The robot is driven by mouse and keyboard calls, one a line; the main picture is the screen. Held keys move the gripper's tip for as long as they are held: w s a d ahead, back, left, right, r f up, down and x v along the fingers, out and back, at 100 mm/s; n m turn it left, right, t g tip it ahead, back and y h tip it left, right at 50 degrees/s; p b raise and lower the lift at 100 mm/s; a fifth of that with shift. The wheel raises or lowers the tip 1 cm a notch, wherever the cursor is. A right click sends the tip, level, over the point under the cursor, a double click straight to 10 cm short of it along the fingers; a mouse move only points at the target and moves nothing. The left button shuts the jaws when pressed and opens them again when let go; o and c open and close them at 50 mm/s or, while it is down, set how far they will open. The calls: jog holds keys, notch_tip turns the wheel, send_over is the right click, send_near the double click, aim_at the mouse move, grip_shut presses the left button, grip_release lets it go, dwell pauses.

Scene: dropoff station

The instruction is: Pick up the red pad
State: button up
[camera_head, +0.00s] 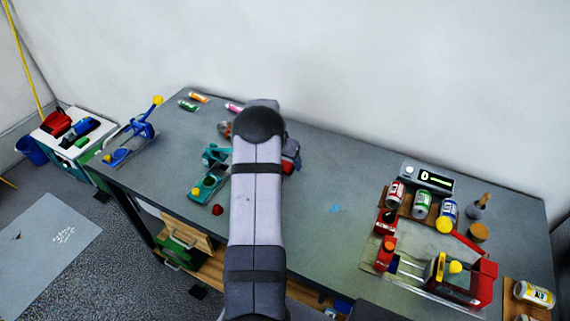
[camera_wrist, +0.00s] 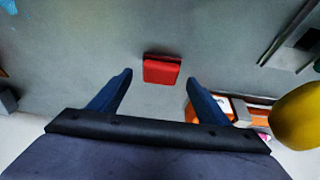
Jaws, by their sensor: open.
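The red pad (camera_wrist: 162,71) is a small red block with a darker red edge, on the grey worktop in the wrist view. My gripper (camera_wrist: 159,79) is open, with its two blue fingers apart. The pad shows in the gap between the fingertips, slightly beyond them, and neither finger appears to touch it. In the head view my arm covers most of the spot around my gripper. A red patch (camera_head: 288,166) shows at the arm's right edge there; I cannot tell whether it is the pad.
A teal clamp-like tool (camera_head: 208,185) and a small red dome (camera_head: 217,210) lie left of my arm. In the wrist view a yellow round thing (camera_wrist: 300,116) and an orange-and-white item (camera_wrist: 237,108) are at the right.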

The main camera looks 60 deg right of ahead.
jog(key=shift+x, duration=0.75)
jog(key=c, duration=1.1)
jog(key=shift+c, duration=0.2)
jog(key=shift+r, duration=0.15)
notch_tip(320, 180, up, 10)
jog(key=b, duration=0.3)
jog(key=shift+o, duration=0.9)
jog(key=shift+c, duration=0.4)
jog(key=shift+a+f, duration=0.15)
jog(key=shift+f, duration=0.05)
